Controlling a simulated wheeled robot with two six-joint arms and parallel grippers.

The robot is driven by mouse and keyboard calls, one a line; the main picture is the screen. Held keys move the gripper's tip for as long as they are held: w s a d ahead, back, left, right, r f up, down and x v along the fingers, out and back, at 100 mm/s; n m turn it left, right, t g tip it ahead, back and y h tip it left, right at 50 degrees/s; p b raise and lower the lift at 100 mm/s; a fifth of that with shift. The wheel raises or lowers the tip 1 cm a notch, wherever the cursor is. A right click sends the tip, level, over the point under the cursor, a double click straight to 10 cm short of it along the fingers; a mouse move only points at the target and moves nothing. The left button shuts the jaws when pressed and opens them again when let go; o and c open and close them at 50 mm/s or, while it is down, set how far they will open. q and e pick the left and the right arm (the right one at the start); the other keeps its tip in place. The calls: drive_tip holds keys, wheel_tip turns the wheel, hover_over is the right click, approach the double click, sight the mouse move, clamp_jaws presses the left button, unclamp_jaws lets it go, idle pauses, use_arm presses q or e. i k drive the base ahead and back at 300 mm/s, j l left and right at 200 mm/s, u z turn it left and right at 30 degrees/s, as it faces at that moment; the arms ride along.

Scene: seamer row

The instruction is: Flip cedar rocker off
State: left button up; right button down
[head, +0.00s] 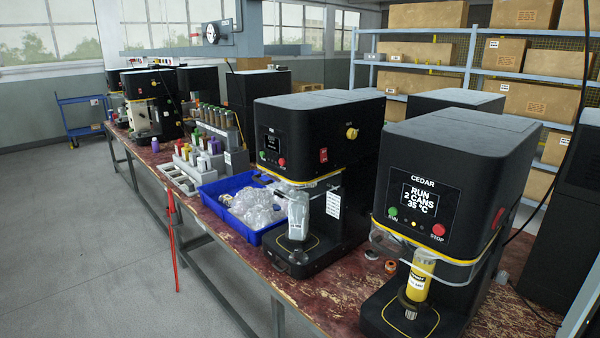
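The black machine labelled CEDAR (455,180) stands at the right end of the bench in the head view. Its lit screen (421,203) reads RUN, 2 CANS, 35 °C. A green RUN button (393,211) and a red STOP button (438,230) sit below the screen. A yellow can (419,276) stands upright under its head. Neither of my grippers is in view.
The neighbouring black machine (318,120) has a red rocker (323,155) and a yellow knob (352,133) on its side. A blue crate (210,192) of clear items is left of it. Loose rings (371,254) lie between the machines.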

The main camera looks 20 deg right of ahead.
sight(495, 222)
drive_tip(key=z, duration=1.3)
